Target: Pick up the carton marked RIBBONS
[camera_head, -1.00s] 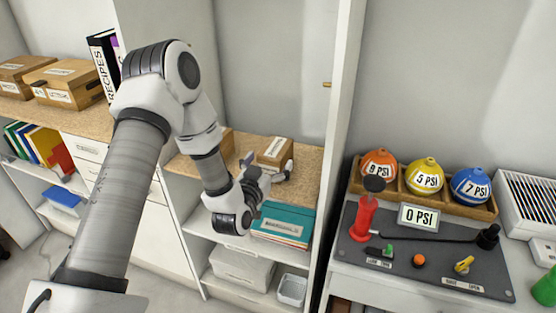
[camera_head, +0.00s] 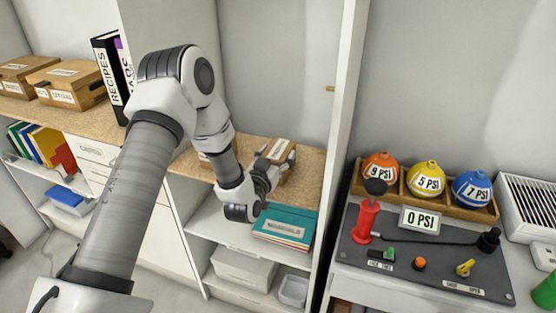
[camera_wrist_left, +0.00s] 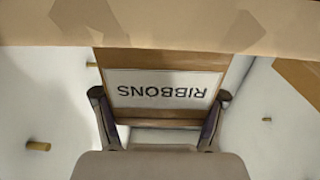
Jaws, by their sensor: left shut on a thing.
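The carton marked RIBBONS (camera_head: 289,158) is a small brown box at the tan wood-look shelf board of the middle bay. My left gripper (camera_head: 270,166) is shut on it, and the gripper partly covers it in the head view. In the left wrist view the carton (camera_wrist_left: 160,57) shows its white RIBBONS label upside down, between the two fingers of my left gripper (camera_wrist_left: 158,112). I cannot tell whether the carton touches the board. My right gripper is not in view.
Another carton (camera_head: 204,159) is left of the gripper, partly hidden by my arm. Teal MANUALS folders (camera_head: 285,225) lie on the shelf below. A white upright panel (camera_head: 338,125) bounds the bay on the right. Right of it stands a grey pump panel (camera_head: 425,255).

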